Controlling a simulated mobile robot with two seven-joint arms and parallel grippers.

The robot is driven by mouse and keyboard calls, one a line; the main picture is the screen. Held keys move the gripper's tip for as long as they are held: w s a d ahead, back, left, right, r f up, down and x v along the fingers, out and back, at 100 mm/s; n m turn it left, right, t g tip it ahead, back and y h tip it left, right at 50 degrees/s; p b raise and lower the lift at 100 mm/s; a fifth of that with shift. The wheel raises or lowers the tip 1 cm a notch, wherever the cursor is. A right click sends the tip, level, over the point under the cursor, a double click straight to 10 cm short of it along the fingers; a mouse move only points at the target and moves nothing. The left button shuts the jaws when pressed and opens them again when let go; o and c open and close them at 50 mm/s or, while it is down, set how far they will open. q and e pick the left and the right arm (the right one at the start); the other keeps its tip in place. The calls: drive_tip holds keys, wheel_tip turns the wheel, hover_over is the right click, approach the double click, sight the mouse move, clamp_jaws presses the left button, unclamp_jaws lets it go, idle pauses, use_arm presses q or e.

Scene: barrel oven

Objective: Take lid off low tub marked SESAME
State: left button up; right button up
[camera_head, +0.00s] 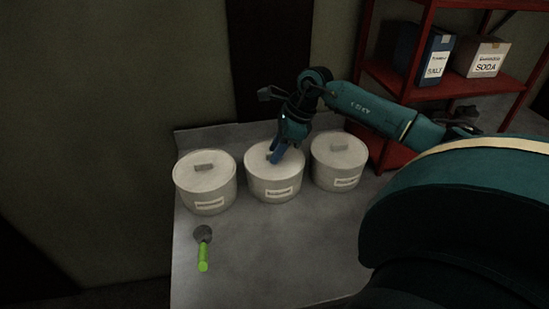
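Three low white tubs with lids stand in a row on the grey counter: the left tub (207,199), the middle tub (262,190) and the right tub (349,181). Each has a small label, but the print is too small to read, so I cannot tell which is SESAME. Each lid shows a small grey block handle or part of one. My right gripper (274,156) points down at the middle tub's lid (259,161), at its handle. The fingers hide most of that handle, and I cannot tell whether they grip it. My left gripper is not in view.
A scoop with a bright green handle (203,257) lies on the counter (275,250) in front of the left tub. A red shelf (461,84) at the right holds a blue box (437,55) and a SODA box (484,57). The counter's front middle is clear.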

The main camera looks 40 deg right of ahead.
clamp_jaws()
drive_tip(key=shift+r, duration=0.15)
